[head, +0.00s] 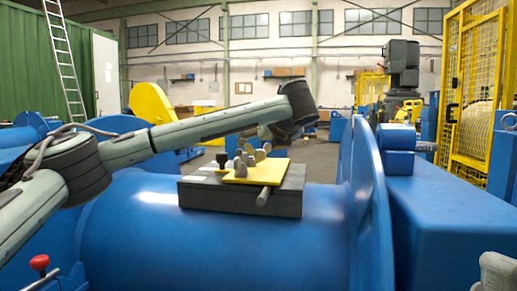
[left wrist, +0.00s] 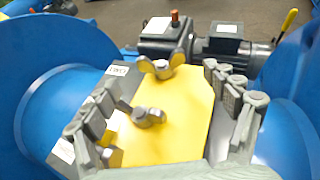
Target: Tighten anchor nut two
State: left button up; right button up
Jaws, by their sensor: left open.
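A yellow plate (head: 258,172) lies on a dark grey block (head: 205,195) on top of a blue drum (head: 240,240). In the left wrist view the plate (left wrist: 180,125) carries a far wing nut (left wrist: 162,66) and a nearer wing nut (left wrist: 146,117). I cannot tell which is anchor nut two. My left gripper (left wrist: 162,76) is open and points at the plate. The far wing nut appears between its fingertips in the picture, with visible gaps on both sides; I see no contact. In the head view my left gripper (head: 268,133) is over the plate, partly hidden by the wrist.
A grey motor unit (left wrist: 222,42) stands beyond the plate. Blue drum flanges rise on both sides, one (head: 368,200) to the right of the block. A red-knobbed lever (head: 39,263) is at lower left. A yellow cage (head: 478,85) stands at right.

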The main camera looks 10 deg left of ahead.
aim_at(258, 147)
pick_arm(q)
jog(key=x, duration=0.7)
jog(key=shift+w+a, duration=0.1)
jog(key=shift+w, duration=0.15)
jog(key=shift+c, duration=0.6)
jog(key=c, duration=1)
jog(key=shift+f+m+h+b, duration=0.35)
jog(key=shift+m+h+b, duration=0.05)
jog(key=shift+b, duration=0.6)
jog(key=shift+c, duration=0.2)
jog(key=shift+r+m+t+h, duration=0.35)
jog(key=shift+m+t+h, duration=0.05)
jog(key=o, duration=1.2)
jog(key=shift+c, duration=0.2)
